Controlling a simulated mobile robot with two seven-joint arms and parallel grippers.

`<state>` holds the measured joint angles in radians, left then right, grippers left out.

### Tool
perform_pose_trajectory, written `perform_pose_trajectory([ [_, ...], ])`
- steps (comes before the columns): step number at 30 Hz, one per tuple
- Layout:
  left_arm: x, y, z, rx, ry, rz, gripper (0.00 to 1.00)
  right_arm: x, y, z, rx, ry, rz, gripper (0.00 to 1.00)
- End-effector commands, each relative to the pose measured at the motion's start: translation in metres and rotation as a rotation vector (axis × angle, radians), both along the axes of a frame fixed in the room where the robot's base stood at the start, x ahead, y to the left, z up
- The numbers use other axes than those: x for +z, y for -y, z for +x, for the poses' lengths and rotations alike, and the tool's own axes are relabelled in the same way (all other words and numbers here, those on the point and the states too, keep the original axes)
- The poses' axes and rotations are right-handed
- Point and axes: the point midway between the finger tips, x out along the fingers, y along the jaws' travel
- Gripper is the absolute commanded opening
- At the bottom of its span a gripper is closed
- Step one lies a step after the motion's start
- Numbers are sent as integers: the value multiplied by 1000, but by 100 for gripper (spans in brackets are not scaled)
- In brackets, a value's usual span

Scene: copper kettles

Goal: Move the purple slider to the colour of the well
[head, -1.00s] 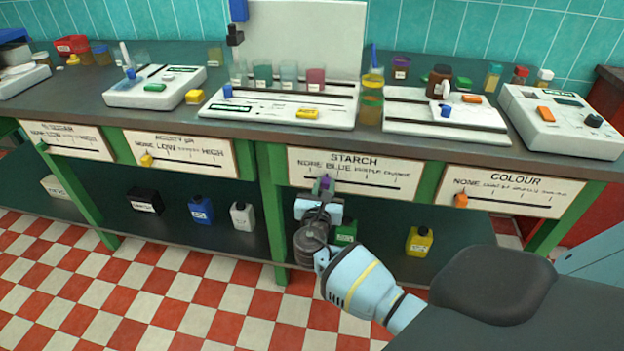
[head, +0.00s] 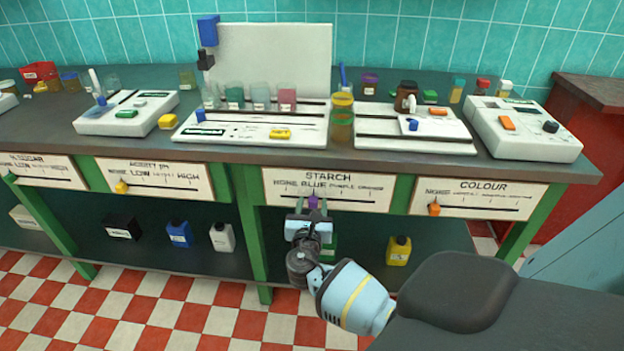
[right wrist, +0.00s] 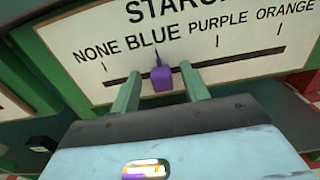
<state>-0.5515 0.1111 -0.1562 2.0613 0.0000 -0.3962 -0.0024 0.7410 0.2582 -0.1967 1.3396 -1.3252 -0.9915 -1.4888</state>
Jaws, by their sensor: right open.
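The purple slider (head: 313,202) sits on the slot of the STARCH panel (head: 378,191), at the BLUE mark. In the right wrist view the purple slider (right wrist: 162,80) has its pointer at the tick under BLUE, left of PURPLE. My right gripper (head: 312,214) is open in front of the panel. In the right wrist view its two green fingers (right wrist: 162,92) stand on either side of the slider, with a gap on each side. I cannot make out the well or its colour. My left gripper is not in view.
The COLOUR panel (head: 480,199) with an orange slider (head: 434,209) is to the right; an acidity panel (head: 153,178) with a yellow slider (head: 121,187) is to the left. White instruments and jars stand on the bench above. Bottles stand on the shelf below.

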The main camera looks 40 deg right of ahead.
Motion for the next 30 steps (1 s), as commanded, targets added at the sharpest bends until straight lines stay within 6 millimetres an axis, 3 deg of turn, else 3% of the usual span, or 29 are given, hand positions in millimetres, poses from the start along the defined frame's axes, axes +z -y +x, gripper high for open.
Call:
perform_pose_trajectory([
  [18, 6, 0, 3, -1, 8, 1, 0, 0, -56, -47, 1, -1, 1, 45],
  [30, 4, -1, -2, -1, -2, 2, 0, 0, -60, -51, 0, -1, 1, 45],
])
